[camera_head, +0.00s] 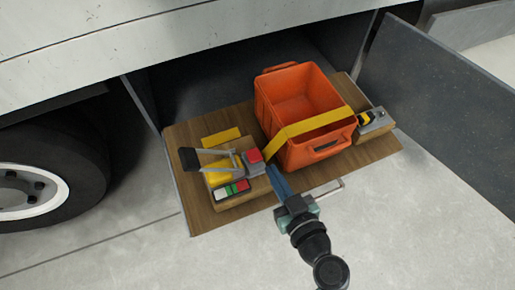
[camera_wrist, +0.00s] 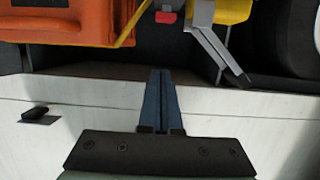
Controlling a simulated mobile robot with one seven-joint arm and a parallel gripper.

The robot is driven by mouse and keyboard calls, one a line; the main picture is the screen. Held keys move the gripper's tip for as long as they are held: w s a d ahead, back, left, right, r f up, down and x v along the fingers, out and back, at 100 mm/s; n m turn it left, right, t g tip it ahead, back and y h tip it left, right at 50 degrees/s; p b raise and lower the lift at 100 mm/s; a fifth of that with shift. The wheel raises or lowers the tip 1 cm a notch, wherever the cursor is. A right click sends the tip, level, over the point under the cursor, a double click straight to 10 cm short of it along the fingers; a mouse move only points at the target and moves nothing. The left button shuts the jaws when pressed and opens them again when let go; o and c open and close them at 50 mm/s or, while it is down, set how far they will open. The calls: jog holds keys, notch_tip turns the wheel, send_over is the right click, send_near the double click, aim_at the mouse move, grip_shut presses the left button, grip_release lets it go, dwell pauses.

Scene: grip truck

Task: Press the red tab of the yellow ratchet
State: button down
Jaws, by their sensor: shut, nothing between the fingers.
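The yellow ratchet (camera_head: 222,170) sits on the left part of a wooden board, with grey metal arms and a black handle (camera_head: 190,158) raised at left. Its red tab (camera_head: 254,156) is at its right side, by the yellow strap (camera_head: 305,129). In the wrist view the red tab (camera_wrist: 166,17) is at the top, beside the grey metal frame (camera_wrist: 204,12). My gripper (camera_head: 271,168) is shut and empty, just right of and below the red tab. In the wrist view its blue fingertips (camera_wrist: 160,71) point toward the tab, with a visible gap between.
An orange crate (camera_head: 322,158) stands right of the ratchet under the strap. A small panel with green, white and red buttons (camera_head: 232,189) lies in front of the ratchet. A grey buckle (camera_head: 373,123) is at right. A dark panel (camera_head: 445,100) and a wheel (camera_head: 30,190) flank the bay.

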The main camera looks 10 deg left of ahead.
send_over(258, 157)
notch_tip(258, 157, down, 2)
jog(key=shift+s+f+b, duration=0.15)
jog(key=shift+b, duration=0.25)
notch_tip(258, 157, down, 4)
jog(key=shift+a+r+b, duration=0.1)
jog(key=shift+r+b, duration=0.15)
jog(key=shift+b, duration=0.45)
jog(key=shift+f, duration=0.3)
jog(key=shift+f, duration=0.15)
